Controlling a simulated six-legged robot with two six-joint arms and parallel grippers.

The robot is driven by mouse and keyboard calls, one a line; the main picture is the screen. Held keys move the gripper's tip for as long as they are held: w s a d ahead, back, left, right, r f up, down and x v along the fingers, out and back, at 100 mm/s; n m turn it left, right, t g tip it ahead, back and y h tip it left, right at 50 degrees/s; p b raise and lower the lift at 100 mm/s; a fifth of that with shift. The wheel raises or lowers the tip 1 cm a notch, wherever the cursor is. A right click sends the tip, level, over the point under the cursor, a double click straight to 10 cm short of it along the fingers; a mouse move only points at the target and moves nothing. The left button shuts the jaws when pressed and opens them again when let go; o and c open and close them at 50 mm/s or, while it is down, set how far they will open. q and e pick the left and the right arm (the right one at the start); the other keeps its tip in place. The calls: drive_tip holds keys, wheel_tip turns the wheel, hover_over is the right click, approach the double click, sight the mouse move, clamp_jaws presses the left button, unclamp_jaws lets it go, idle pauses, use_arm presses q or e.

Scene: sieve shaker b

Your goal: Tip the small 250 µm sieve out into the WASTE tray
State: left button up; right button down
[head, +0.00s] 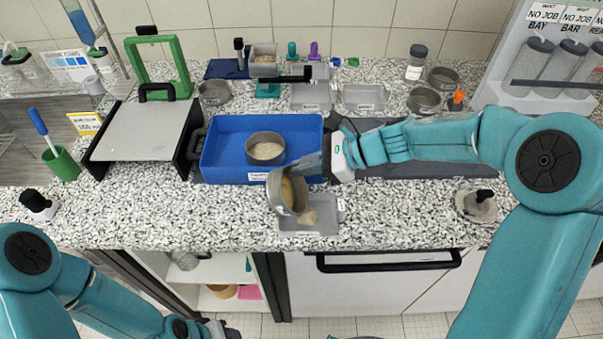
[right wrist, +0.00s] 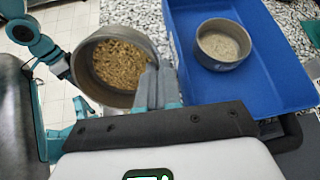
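My right gripper (head: 318,172) is shut on the wall of a round metal sieve (head: 280,196). The sieve is steeply tilted above a shallow grey tray (head: 325,229) at the counter's front edge. Pale brown grains (head: 307,217) show between its lower lip and the tray. The tray's label is too small to read. My left gripper (head: 225,330) is low at the bottom edge, partly cut off, far from the sieve.
A blue tray (head: 225,135) behind holds another sieve (head: 265,158) with pale material; it also shows in the right wrist view (right wrist: 222,62). Further grey trays (head: 363,97) and round pans (head: 424,101) stand behind.

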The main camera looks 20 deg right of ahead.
drive_tip(key=shift+s+d+f+t+y+b, duration=0.25)
drive_tip(key=shift+y+b, duration=0.35)
drive_tip(key=shift+b, duration=0.9)
drive_tip(key=shift+d+r+t+y+b, duration=0.1)
drive_tip(key=shift+d+t+y+b, duration=0.4)
drive_tip(key=shift+b, duration=1.05)
drive_tip(key=shift+s+d+f+t+y+b, duration=0.15)
drive_tip(key=shift+y+b, duration=0.55)
drive_tip(key=shift+b, duration=0.8)
drive_tip(key=shift+s+d+t+y+b, duration=0.45)
drive_tip(key=shift+y+b, duration=0.75)
drive_tip(key=shift+b, duration=1.05)
drive_tip(key=shift+s+d+t+y+b, duration=0.1)
drive_tip(key=shift+d+t+y+b, duration=0.85)
drive_tip(key=shift+b, duration=1.3)
drive_tip(key=shift+a+r+g+y, duration=0.1)
drive_tip(key=shift+a+g+y, duration=0.15)
drive_tip(key=shift+g, duration=0.15)
wheel_tip(320, 180, up, 5)
drive_tip(key=g+h+p, duration=0.3)
drive_tip(key=h+p, duration=0.3)
drive_tip(key=p, duration=0.4)
drive_tip(key=g+h+p, duration=0.3)
drive_tip(key=h+p, duration=0.3)
drive_tip(key=p, duration=0.4)
drive_tip(key=g+h+p, duration=0.2)
drive_tip(key=h+p, duration=0.5)
drive_tip(key=p, duration=0.3)
drive_tip(key=shift+g, duration=0.4)
